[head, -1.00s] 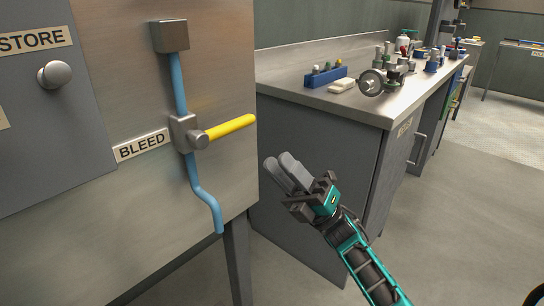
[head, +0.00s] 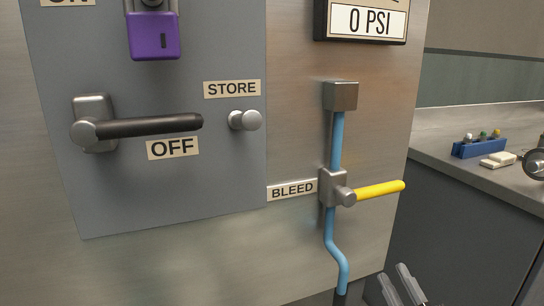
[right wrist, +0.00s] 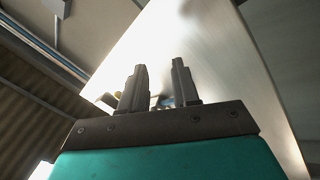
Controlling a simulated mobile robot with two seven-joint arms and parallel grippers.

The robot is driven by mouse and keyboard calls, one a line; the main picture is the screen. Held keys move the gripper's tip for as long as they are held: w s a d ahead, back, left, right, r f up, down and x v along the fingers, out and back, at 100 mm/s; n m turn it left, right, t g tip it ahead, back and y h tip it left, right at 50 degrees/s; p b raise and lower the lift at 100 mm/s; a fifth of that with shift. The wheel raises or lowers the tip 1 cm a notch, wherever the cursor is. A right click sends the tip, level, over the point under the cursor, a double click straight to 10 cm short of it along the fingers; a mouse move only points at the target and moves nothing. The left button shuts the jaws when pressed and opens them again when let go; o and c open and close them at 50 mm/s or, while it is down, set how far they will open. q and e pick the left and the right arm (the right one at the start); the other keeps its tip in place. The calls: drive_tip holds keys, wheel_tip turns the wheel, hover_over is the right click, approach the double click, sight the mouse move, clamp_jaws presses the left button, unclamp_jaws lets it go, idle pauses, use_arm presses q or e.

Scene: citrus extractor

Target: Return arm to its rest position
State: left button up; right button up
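The fingers of my right gripper (head: 397,279) show at the bottom edge of the head view, below and right of the yellow bleed handle (head: 380,190). They are apart from the handle and the panel. In the right wrist view the two fingers (right wrist: 159,70) stand apart with an empty gap between them. The rest of the right arm is below the head view. My left gripper is not in view.
A steel cabinet holds an OFF lever (head: 150,126), a purple lock (head: 154,36), a STORE knob (head: 244,120), a blue pipe (head: 337,140) and a 0 PSI gauge (head: 366,22). A workbench (head: 480,180) with a blue holder (head: 479,147) stands at right.

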drive_tip(key=s+a+f+m+g+h, duration=0.2)
drive_tip(key=s+a+f+m+g, duration=0.3)
drive_tip(key=f, duration=0.4)
drive_tip(key=s+a+f+m+g+h, duration=0.1)
drive_tip(key=s+a+f+m+g, duration=0.2)
drive_tip(key=s+f+m+g, duration=0.4)
use_arm(q)
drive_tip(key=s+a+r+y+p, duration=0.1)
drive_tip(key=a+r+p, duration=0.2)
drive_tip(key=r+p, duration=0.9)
drive_tip(key=p, duration=0.6)
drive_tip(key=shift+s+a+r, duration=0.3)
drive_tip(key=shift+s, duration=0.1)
use_arm(e)
drive_tip(key=s+d+r, duration=0.1)
drive_tip(key=s+r, duration=0.1)
drive_tip(key=r, duration=0.3)
drive_tip(key=s+d+r+h, duration=0.1)
drive_tip(key=r, duration=0.4)
drive_tip(key=shift+s+d+r, duration=0.3)
drive_tip(key=shift+s+d, duration=0.05)
drive_tip(key=shift+d, duration=0.05)
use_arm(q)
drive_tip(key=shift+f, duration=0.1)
